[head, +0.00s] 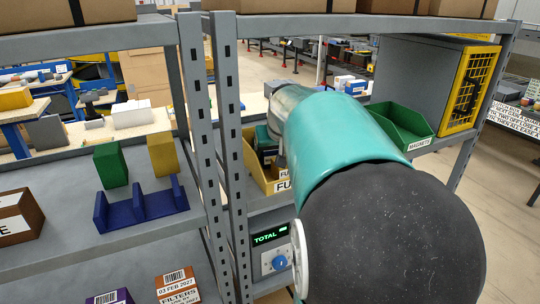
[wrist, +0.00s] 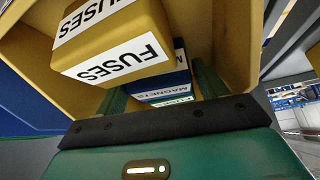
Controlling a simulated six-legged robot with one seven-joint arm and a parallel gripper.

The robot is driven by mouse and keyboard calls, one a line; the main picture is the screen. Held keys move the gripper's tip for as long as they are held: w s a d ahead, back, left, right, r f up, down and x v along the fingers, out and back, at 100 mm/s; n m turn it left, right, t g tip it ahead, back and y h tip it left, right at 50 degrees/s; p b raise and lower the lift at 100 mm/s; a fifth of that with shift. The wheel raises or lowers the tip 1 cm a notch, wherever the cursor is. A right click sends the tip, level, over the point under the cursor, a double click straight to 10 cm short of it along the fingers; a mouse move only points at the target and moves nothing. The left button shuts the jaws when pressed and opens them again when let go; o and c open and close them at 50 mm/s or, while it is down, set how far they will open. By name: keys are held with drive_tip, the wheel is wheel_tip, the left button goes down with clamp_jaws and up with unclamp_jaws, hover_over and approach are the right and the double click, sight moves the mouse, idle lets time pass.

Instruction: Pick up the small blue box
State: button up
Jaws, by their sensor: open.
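The small blue box (wrist: 165,83) lies inside the yellow bin (wrist: 238,50) in the wrist view. It has a white label reading MAGNETS and is partly hidden by a yellow FUSES box (wrist: 110,40). My gripper (wrist: 160,88) is open, with a green finger on each side of the blue box. I cannot tell whether the fingers touch it. In the head view my gripper (head: 273,152) reaches into the yellow bin (head: 251,165) on the shelf. My arm hides much of the bin, and I cannot make out the blue box there.
The FUSES box is close to the fingers. Part of a green-edged box (wrist: 172,101) shows below the blue one. A green bin (head: 405,130) and yellow mesh panel (head: 468,90) are to the right. A grey shelf post (head: 230,130) stands just left of the bin.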

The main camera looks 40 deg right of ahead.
drive_tip(key=c, duration=0.7)
drive_tip(key=shift+r, duration=0.1)
drive_tip(key=shift+c, duration=0.2)
